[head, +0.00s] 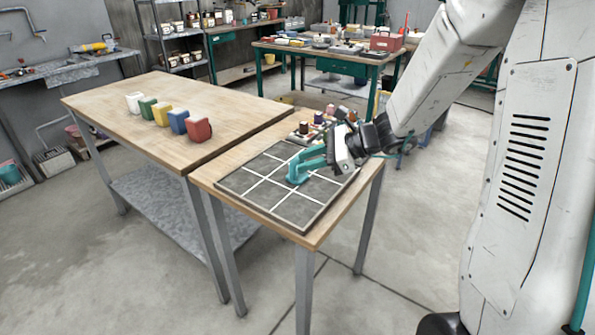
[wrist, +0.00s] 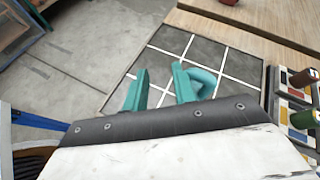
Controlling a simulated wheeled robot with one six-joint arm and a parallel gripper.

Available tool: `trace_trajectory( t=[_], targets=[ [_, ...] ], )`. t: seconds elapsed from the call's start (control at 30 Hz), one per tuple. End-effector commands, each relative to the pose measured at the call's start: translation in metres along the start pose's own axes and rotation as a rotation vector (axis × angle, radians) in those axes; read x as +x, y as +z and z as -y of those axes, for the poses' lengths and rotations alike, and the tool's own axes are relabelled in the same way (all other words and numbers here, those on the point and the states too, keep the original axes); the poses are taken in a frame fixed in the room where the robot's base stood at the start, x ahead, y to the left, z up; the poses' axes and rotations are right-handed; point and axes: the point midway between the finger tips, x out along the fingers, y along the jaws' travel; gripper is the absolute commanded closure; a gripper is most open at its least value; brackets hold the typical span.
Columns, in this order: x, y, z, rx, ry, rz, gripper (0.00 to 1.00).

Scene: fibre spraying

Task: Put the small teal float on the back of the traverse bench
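My gripper (head: 308,160) has teal fingers and reaches low over a dark mat with white grid lines (head: 303,213) on the near bench. In the wrist view the two fingers of my gripper (wrist: 160,72) stand apart, with bare mat showing between them. A curved teal piece (wrist: 206,78), which looks like the small teal float, shows just right of the right finger. In the head view teal parts overlap there, so I cannot clearly separate float from fingers or tell whether they touch. Which bench is the traverse bench is not marked.
A second wooden bench (head: 108,99) on the left carries a row of white, green, yellow, blue and red blocks (head: 198,129). Several small coloured spools (head: 318,118) stand behind the mat, and show at the right of the wrist view (wrist: 303,78). The mat's front is clear.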

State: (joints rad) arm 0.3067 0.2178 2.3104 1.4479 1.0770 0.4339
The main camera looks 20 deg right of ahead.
Motion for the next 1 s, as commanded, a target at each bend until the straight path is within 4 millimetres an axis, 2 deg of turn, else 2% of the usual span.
trace_trajectory(
  t=[0.03, 0.1, 0.2, 0.3, 0.67, 0.9, 1.0],
  targets=[
    [0.004, -0.02, 0.015, 0.097, -0.053, 0.01, 0.73],
    [0.006, -0.039, 0.031, 0.197, -0.115, 0.023, 0.73],
    [0.007, -0.059, 0.047, 0.294, -0.178, 0.037, 0.73],
    [0.009, -0.069, 0.055, 0.344, -0.211, 0.044, 0.73],
    [0.041, -0.072, 0.064, 0.356, -0.218, 0.046, 0.73],
    [0.074, -0.072, 0.074, 0.357, -0.217, 0.045, 0.73],
    [0.083, -0.072, 0.076, 0.356, -0.219, 0.046, 0.73]
  ],
)
